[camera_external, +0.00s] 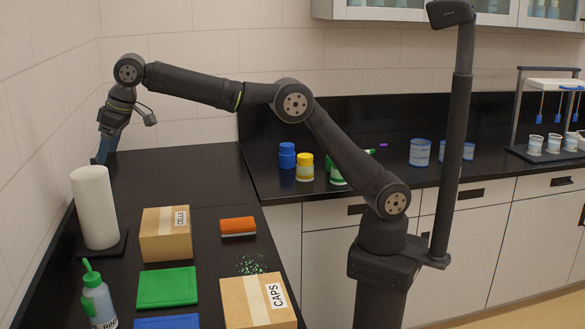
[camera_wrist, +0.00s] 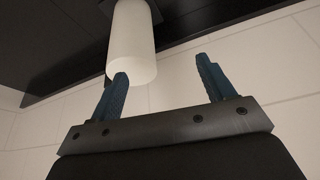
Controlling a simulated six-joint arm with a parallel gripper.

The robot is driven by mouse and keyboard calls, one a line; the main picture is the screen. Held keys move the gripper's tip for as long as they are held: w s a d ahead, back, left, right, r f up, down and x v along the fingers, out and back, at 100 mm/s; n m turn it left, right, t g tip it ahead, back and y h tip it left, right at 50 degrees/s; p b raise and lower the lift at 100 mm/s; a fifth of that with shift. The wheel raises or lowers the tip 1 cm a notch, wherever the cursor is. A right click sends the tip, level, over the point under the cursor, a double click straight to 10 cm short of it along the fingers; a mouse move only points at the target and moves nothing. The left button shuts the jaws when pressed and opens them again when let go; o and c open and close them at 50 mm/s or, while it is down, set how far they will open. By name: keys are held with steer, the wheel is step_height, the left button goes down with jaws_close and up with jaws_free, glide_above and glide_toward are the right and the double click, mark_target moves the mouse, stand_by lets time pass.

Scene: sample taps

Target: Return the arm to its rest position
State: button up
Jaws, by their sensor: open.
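My gripper (camera_external: 103,152) hangs at the far left end of my stretched arm, pointing down behind the paper towel roll, close to the left wall. In the wrist view my gripper (camera_wrist: 164,82) shows two blue fingers spread wide apart with nothing held between them. The white paper towel roll (camera_external: 94,208) stands upright on its dark base. In the wrist view the roll (camera_wrist: 131,42) appears beyond the fingers, nearer the left one. I cannot tell how far the fingers are from it.
A CELLS box (camera_external: 166,236), a CAPS box (camera_external: 258,303), an orange-topped eraser-like block (camera_external: 238,227), a green mat (camera_external: 167,287), a blue mat (camera_external: 168,322) and a green-capped bottle (camera_external: 97,300) crowd the near counter. Blue (camera_external: 287,156) and yellow (camera_external: 305,168) jars stand on the back counter.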

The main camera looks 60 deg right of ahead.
steer(key=shift+m, duration=0.5)
steer(key=w+d, duration=0.2)
steer(key=d, duration=0.1)
steer(key=shift+w+d, duration=0.3)
steer(key=shift+w, duration=0.05)
